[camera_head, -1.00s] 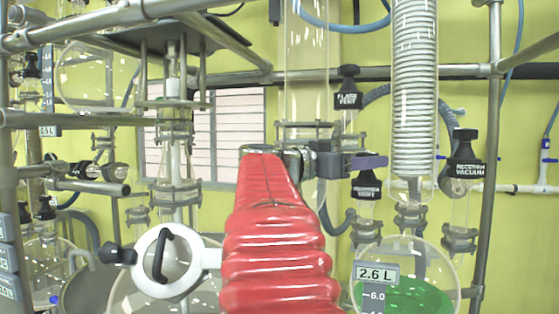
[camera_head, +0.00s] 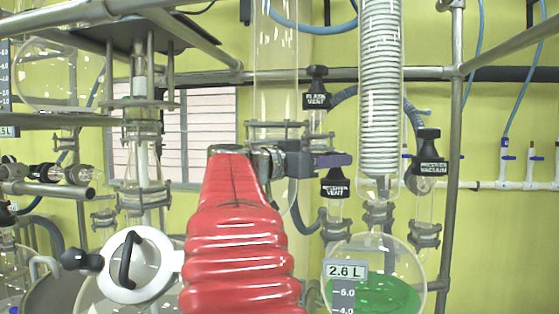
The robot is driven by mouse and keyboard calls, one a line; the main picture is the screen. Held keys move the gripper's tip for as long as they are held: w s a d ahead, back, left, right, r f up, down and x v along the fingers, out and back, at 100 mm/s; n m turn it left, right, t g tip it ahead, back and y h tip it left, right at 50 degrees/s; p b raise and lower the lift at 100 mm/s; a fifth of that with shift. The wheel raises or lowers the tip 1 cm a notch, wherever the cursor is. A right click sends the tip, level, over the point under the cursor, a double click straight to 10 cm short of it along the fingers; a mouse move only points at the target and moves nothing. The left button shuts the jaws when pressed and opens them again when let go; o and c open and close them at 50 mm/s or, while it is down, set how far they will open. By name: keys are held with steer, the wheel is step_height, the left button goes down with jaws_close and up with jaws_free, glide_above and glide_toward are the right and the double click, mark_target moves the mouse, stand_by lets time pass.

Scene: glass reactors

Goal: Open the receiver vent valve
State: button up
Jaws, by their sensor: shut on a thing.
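The receiver vent valve (camera_head: 335,188) is a black handle with a white-lettered tag, right of the picture's middle. It stands upright on a clamped glass neck above the green-filled flask. My gripper (camera_head: 338,160), dark with a purple finger, is at the end of my red-sleeved arm. It is shut on the top of this valve's handle. The fingers hide the upper part of the handle, and how far the valve is turned cannot be told.
The flask vent valve (camera_head: 316,90) is just above my gripper. The receiver vacuum valve (camera_head: 429,153) is to the right, past the glass coil condenser (camera_head: 380,90). A round flask (camera_head: 374,285) with green liquid and a 2.6 L display stands below. Metal rails cross behind.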

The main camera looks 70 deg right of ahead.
steer(key=shift+s+n+t+h, duration=0.1)
steer(key=shift+n+t+h, duration=0.35)
steer(key=shift+t, duration=0.25)
steer(key=shift+s+a+n+t+h, duration=0.15)
steer(key=shift+n+t+h, duration=0.4)
steer(key=shift+n+t, duration=0.85)
steer(key=shift+s+n+t, duration=0.1)
steer(key=shift+n+t, duration=0.45)
steer(key=shift+t, duration=0.85)
steer(key=shift+n+t+h, duration=0.3)
steer(key=shift+n+t, duration=0.5)
steer(key=shift+t, duration=0.5)
steer(key=o, duration=1.1)
steer(key=shift+c, duration=0.2)
steer(key=shift+m+g, duration=0.6)
steer(key=shift+g, duration=0.4)
steer(key=shift+w+m+g, duration=0.25)
steer(key=shift+m+g, duration=0.75)
steer(key=shift+g, duration=0.5)
